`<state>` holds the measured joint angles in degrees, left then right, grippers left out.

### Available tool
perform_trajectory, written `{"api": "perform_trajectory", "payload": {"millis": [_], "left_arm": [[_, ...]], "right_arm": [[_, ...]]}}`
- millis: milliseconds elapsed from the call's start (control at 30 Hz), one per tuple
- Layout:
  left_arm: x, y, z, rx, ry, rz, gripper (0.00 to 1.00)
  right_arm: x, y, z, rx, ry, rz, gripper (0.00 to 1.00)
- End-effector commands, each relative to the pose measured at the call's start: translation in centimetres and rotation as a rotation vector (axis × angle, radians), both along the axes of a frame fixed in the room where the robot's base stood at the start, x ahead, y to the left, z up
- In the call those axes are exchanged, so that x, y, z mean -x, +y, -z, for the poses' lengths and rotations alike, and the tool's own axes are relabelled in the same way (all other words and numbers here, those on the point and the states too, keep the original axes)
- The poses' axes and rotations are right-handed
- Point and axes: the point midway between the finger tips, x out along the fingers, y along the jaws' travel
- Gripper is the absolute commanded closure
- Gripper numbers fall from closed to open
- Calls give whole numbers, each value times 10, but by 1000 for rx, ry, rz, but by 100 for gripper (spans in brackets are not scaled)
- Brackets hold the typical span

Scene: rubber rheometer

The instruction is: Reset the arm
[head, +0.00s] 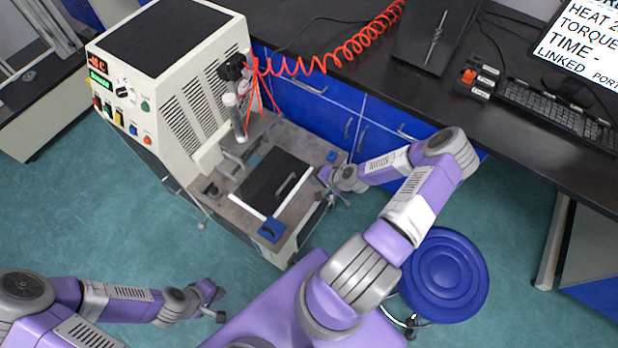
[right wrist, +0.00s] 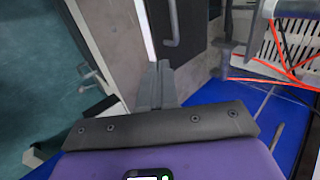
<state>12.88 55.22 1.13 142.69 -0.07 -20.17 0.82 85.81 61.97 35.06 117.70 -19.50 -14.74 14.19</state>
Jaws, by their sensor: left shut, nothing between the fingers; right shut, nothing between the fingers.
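My left gripper (head: 216,301) is shut and empty, low over the floor at the lower left of the head view. My right gripper (head: 328,187) is shut and empty beside the right edge of the rheometer's work surface. Its closed fingers (right wrist: 156,85) point ahead in the right wrist view. The cream rheometer (head: 190,90) stands at the upper left with its display lit. I cannot tell whether the right fingertips touch the bench edge.
A black bench (head: 370,70) with blue cabinets (head: 320,108) runs behind and right. A red coiled hose (head: 330,58) hangs near the rheometer. A blue stool (head: 445,275) stands below my right arm.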

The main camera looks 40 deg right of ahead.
Motion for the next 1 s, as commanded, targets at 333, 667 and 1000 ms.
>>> {"api": "perform_trajectory", "payload": {"millis": [333, 667, 1000], "left_arm": [[0, 0, -9, 0, 1, 0, 100], [0, 0, -9, 0, 1, 0, 100], [0, 0, -14, 0, 1, 0, 100]], "right_arm": [[17, -4, -20, -1, 0, -1, 100], [10, 22, -21, -11, 10, -66, 100], [10, 153, -28, -15, 100, -425, 100]]}}
